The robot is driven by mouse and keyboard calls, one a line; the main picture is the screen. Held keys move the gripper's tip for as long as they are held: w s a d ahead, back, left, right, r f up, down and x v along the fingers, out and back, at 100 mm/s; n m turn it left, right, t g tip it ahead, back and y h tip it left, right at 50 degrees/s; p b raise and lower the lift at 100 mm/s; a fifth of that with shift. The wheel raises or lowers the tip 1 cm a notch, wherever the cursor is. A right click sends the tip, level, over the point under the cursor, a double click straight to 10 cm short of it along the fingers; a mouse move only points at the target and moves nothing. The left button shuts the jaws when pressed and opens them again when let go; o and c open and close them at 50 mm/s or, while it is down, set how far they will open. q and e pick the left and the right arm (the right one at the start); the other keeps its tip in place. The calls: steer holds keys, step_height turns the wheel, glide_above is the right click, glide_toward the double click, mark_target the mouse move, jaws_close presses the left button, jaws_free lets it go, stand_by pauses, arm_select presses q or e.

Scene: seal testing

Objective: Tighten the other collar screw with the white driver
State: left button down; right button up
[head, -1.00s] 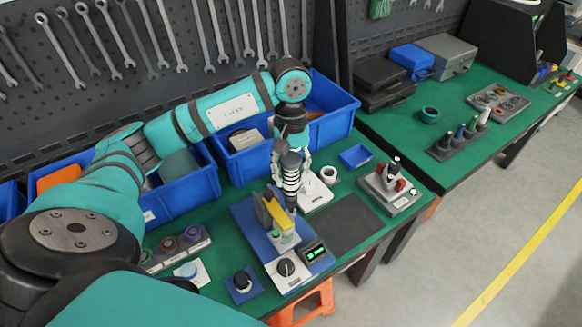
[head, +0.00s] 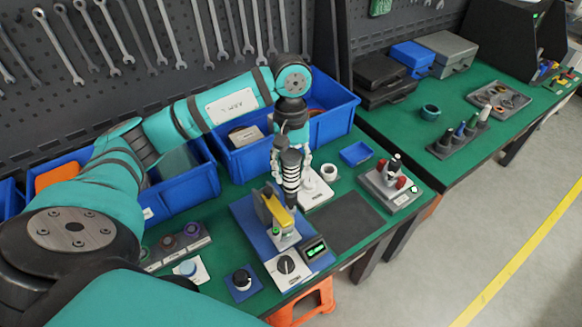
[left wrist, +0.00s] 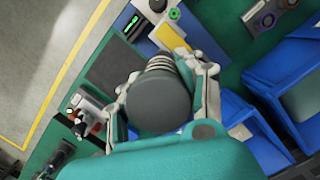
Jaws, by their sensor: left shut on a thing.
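My left gripper (head: 291,180) is shut on a driver (head: 291,160) with a wide dark grey end and pale and dark ribs. The tool points down behind the yellow bracket (head: 280,213) of a fixture on a blue base plate (head: 245,217). In the left wrist view, the driver's round dark end (left wrist: 158,103) sits between the fingers (left wrist: 165,95). The tool's tip and the collar screws cannot be made out; the driver and bracket cover that spot. My right gripper is not in view.
A display with green digits (head: 315,248) and a knob panel (head: 287,268) stand in front of the fixture. The dark mat (head: 348,222) is bare.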

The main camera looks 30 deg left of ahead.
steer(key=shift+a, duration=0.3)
arm_select(q)
steer(key=shift+f+b, duration=0.55)
steer(key=shift+b, duration=0.05)
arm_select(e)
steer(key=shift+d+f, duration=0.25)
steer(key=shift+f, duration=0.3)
arm_select(q)
steer(key=shift+f+b, duration=0.55)
steer(key=shift+b, duration=0.1)
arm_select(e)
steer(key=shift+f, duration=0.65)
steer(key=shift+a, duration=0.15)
arm_select(q)
steer(key=shift+f+b, duration=0.4)
steer(key=shift+b, duration=1.3)
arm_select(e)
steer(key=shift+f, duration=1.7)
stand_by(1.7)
